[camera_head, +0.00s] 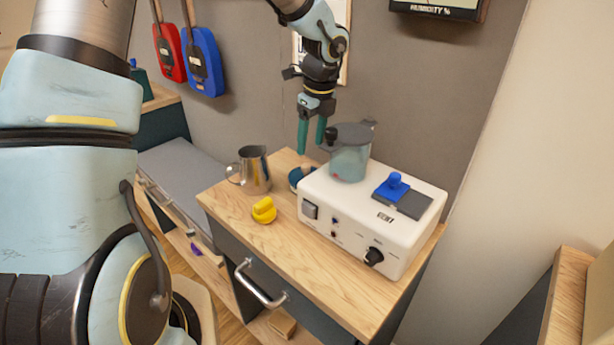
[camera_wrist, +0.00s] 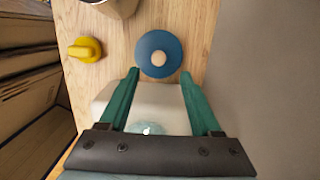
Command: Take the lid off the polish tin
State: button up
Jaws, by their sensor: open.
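The polish tin appears to be the round blue tin (camera_wrist: 145,58) with a pale wooden knob (camera_wrist: 158,58) on its lid; it stands on the wooden cabinet top. In the head view the tin (camera_head: 295,180) is partly hidden by the white box. Its lid looks seated, and I cannot make out a seam.
The white box (camera_head: 335,217) with a dark knob stands close to the tin, bearing a lidded translucent jug (camera_head: 350,160) and a blue-handled piece (camera_head: 396,186). A steel pitcher (camera_head: 256,172) and a yellow knob-like object (camera_head: 264,210) stand left. Bare wood (camera_head: 225,203) lies at the front left.

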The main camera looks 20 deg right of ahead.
aim_at(307, 165)
jog(key=f, duration=0.2)
jog(key=f+p, duration=0.1)
jog(key=f, duration=0.2)
jog(key=w+f, duration=0.1)
jog(key=f, duration=0.1)
jog(key=shift+a+f+p, duration=0.15)
jog(key=shift+a+p, duration=0.2)
grip_shut()
